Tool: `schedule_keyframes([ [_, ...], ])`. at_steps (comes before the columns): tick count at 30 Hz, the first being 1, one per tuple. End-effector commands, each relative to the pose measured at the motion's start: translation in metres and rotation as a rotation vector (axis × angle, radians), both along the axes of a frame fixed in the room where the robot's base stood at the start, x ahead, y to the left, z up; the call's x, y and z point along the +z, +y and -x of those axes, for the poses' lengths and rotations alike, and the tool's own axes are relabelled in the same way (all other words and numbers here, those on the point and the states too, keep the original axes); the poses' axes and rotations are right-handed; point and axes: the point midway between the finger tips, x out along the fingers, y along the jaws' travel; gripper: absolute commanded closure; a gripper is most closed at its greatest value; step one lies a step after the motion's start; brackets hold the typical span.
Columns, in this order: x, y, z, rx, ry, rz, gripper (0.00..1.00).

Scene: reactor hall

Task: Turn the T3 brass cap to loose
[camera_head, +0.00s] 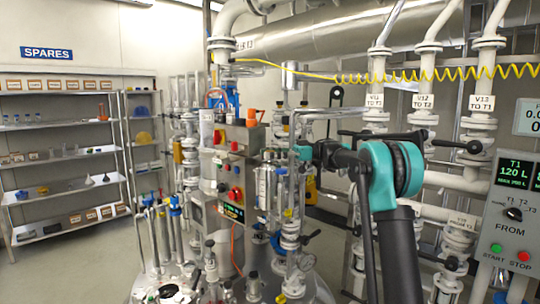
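I cannot make out a brass cap marked T3 in this view; it is hidden or too small to tell. My arm rises from the bottom right of the middle, with a large teal joint, and reaches left over the vessel top (325,291). The far end of the arm, around my gripper (304,153), is small and dark among the pipes above the vessel. Its fingers do not show clearly, so I cannot tell whether they are open or shut, or whether they touch anything.
A control box (232,170) with buttons stands left of my arm. White pipes and valves crowd the right, including one labelled V12 (423,102). A panel (513,210) at the right edge reads T1, 120 L. Spares shelves (65,156) stand at the left, with clear floor before them.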

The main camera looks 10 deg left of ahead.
Motion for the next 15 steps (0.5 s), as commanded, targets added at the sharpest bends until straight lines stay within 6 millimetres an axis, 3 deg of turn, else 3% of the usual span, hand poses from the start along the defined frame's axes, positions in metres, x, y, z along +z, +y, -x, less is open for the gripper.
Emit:
schedule_keyframes([
  [10,0.000,-0.002,-0.001,0.000,0.000,0.000,0.47],
  [15,0.000,-0.020,-0.007,-0.002,0.000,0.000,0.47],
])
